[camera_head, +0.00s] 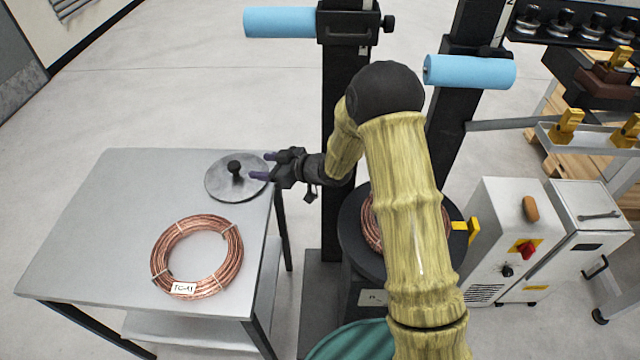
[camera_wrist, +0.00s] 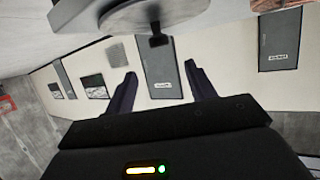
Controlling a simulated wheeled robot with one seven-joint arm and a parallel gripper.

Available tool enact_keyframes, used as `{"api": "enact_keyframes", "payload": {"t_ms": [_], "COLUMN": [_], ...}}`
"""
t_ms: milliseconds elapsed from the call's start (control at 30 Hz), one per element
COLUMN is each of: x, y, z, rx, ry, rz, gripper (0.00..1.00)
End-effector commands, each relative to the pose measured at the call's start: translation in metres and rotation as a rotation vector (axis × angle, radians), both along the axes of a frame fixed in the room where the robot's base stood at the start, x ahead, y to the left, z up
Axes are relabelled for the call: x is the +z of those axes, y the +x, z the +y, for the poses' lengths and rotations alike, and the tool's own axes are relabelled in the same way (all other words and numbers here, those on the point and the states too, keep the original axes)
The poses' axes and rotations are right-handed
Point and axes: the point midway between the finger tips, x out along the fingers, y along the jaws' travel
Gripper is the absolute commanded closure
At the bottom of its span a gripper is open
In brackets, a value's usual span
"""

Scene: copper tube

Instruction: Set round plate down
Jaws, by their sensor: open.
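The round plate (camera_head: 218,184) is a flat grey disc with a dark upright knob (camera_head: 234,169). It lies flat at the far right corner of the grey metal table (camera_head: 110,195). My gripper (camera_head: 267,165) is open and empty, just right of the knob, with its fingers pointing at it and over the plate's right edge. In the wrist view, which looks inverted, the plate (camera_wrist: 135,14) is at the top and its knob (camera_wrist: 157,39) hangs between and beyond the parted fingertips (camera_wrist: 160,69). The knob appears apart from both fingers.
A labelled copper coil (camera_head: 198,257) lies on the table in front of the plate. Another copper coil (camera_head: 371,225) sits on a dark round stand (camera_head: 350,235), partly hidden by my arm. A black post with blue rollers (camera_head: 281,22) stands behind. Grey cabinets (camera_head: 510,225) stand right.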

Motion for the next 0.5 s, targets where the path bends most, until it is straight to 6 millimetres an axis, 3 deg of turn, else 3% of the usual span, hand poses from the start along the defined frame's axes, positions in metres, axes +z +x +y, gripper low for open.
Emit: {"api": "enact_keyframes", "payload": {"t_ms": [167, 267, 400, 500], "x": [0.004, 0.012, 0.029, 0.039], "y": [0.003, 0.008, 0.008, -0.008], "z": [-0.008, -0.030, -0.086, -0.134], "rx": [-0.034, -0.122, -0.328, -0.491], "ry": [-0.022, -0.082, -0.221, -0.323], "rz": [0.002, 0.010, 0.064, 0.141], "gripper": [0.45, 0.45, 0.45, 0.45]}}
